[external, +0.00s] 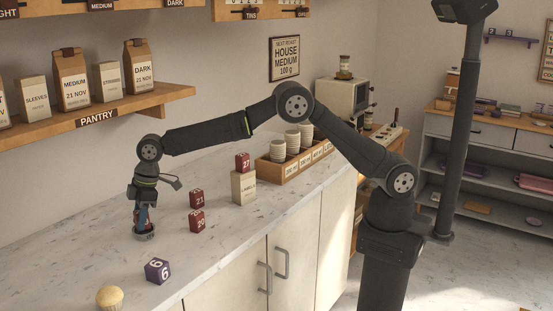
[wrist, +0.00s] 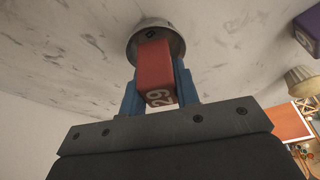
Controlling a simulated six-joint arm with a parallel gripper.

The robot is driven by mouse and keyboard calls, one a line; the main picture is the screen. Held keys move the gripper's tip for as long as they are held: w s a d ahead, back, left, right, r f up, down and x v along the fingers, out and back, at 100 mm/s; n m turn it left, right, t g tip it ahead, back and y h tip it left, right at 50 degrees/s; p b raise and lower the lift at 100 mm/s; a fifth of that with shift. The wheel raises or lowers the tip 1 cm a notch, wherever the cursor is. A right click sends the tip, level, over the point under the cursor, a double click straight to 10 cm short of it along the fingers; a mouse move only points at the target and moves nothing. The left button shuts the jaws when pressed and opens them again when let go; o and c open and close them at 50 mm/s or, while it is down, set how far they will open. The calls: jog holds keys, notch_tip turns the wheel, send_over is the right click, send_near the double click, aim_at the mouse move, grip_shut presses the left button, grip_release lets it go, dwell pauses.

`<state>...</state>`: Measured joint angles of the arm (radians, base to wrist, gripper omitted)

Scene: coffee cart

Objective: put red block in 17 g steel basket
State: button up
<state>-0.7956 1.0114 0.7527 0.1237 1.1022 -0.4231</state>
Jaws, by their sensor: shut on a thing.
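My gripper (external: 144,214) points down over the counter at the left. Its blue fingers are shut on a red block (wrist: 154,70) marked 29 in the wrist view. The small round grey steel basket (external: 146,237) stands on the counter directly below the gripper. In the wrist view the basket (wrist: 146,29) shows just beyond the block's far end, which overlaps its opening. I cannot tell whether the block touches the basket. The marking on the basket is too small to read.
Red blocks 21 (external: 196,198) and 20 (external: 196,221) are right of the gripper; block 27 (external: 242,162) sits on a labels box (external: 244,188). A purple block (external: 157,270) and a muffin (external: 109,298) are in front. The pantry shelf (external: 100,115) is above.

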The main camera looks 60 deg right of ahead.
jog(key=shift+f, duration=0.25)
jog(key=shift+f, duration=0.3)
jog(key=o, duration=1)
jog(key=shift+c, duration=0.2)
jog(key=v, duration=1.3)
jog(key=shift+a+r, duration=0.1)
jog(key=shift+a, duration=0.05)
jog(key=x, duration=1.3)
jog(key=shift+r, duration=0.4)
jog(key=shift+f, duration=0.15)
